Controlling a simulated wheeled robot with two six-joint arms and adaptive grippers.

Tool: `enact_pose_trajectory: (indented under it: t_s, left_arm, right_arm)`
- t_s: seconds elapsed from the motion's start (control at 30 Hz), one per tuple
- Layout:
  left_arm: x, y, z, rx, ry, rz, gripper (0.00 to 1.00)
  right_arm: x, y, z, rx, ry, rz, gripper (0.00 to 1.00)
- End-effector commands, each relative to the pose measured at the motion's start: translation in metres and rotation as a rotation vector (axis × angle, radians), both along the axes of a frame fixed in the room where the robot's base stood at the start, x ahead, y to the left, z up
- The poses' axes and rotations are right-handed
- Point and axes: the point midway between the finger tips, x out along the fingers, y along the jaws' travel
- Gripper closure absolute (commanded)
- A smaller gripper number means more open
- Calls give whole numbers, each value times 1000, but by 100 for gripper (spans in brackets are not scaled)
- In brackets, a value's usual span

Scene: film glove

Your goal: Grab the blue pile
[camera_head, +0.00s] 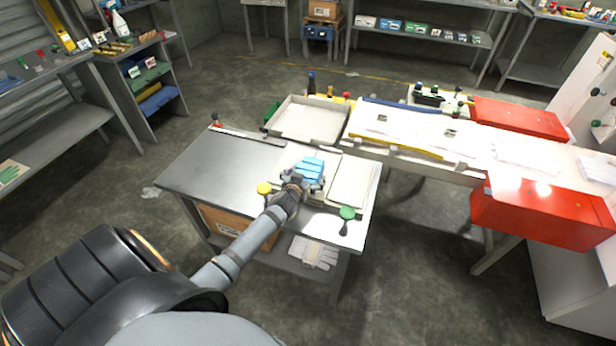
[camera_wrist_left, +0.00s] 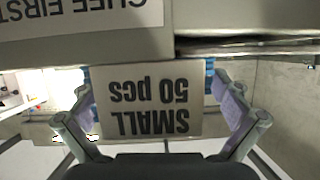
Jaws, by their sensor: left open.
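The blue pile (camera_head: 313,165) lies on the light surface at the middle of the grey workbench (camera_head: 222,163). My left gripper (camera_head: 302,180) is at its near side and partly covers it. In the left wrist view, the open fingers (camera_wrist_left: 157,98) stand on either side of a card (camera_wrist_left: 150,90) reading "SMALL 50 pcs", which shows upside down. Blue edges of the pile (camera_wrist_left: 209,76) show at both sides of the card, between the fingers; most of the pile is hidden behind it. I cannot tell whether the fingers touch the pile. My right gripper is not in view.
A pale tray (camera_head: 352,182) lies right of the pile. An empty grey tray (camera_head: 308,120) is behind. Red boxes (camera_head: 540,210) stand at right.

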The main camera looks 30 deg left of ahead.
Motion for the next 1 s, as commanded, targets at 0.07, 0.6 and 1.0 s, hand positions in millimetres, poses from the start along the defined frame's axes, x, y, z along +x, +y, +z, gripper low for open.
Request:
enact_pose_trajectory:
  t_s: [0.07,0.6,1.0]
  left_arm:
    - [0,0,0,0,0,0,0]
    - [-1,0,0,1,1,1,49]
    - [0,1,22,4,-3,0,49]
  right_arm:
    - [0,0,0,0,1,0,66]
    - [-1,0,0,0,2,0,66]
    - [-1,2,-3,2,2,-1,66]
